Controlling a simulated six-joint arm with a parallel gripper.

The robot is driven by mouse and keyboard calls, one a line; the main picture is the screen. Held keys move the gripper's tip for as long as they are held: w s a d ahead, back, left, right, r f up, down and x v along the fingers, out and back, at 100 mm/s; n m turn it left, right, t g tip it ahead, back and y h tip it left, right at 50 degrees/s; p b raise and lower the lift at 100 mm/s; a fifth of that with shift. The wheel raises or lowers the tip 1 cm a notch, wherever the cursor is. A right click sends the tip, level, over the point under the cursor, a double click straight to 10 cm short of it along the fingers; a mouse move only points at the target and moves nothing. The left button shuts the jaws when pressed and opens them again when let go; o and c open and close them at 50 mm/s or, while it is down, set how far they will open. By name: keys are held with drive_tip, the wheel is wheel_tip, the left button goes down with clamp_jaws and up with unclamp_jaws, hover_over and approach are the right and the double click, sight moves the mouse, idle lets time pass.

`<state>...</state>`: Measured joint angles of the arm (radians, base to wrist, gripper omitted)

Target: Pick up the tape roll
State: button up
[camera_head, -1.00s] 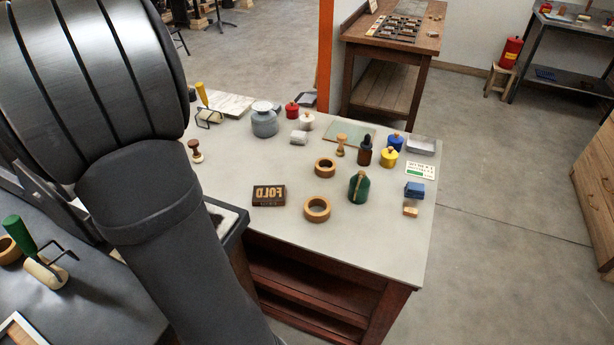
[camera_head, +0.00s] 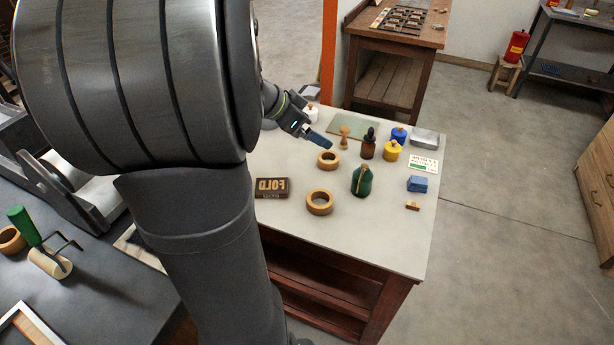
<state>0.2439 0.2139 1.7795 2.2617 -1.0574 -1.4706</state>
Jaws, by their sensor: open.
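Two tan ring-shaped rolls that look like tape rolls lie flat on the pale grey table. The farther roll (camera_head: 317,162) is near the middle, and the nearer roll (camera_head: 309,205) is closer to the front edge. My gripper (camera_head: 325,143) is open above the table, just behind and above the farther roll, pointing down to the right. It looks empty, and I cannot tell whether it touches the roll. A third tan ring (camera_head: 10,240) lies on the dark bench at the far left.
A FOLD block (camera_head: 271,188), green bottle (camera_head: 361,181), dark dropper bottle (camera_head: 368,146), wooden stamp (camera_head: 344,137), yellow jar (camera_head: 391,151) and blue block (camera_head: 417,184) stand around the rolls. The pale table (camera_head: 350,238) is bare at its front. My arm hides its left part.

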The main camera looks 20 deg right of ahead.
approach(326, 201)
drive_tip(key=shift+x, duration=3.6)
drive_tip(key=c, duration=1.1)
wheel_tip(326, 201, up, 10)
drive_tip(key=shift+a+r, duration=0.1)
drive_tip(key=shift+a, duration=0.05)
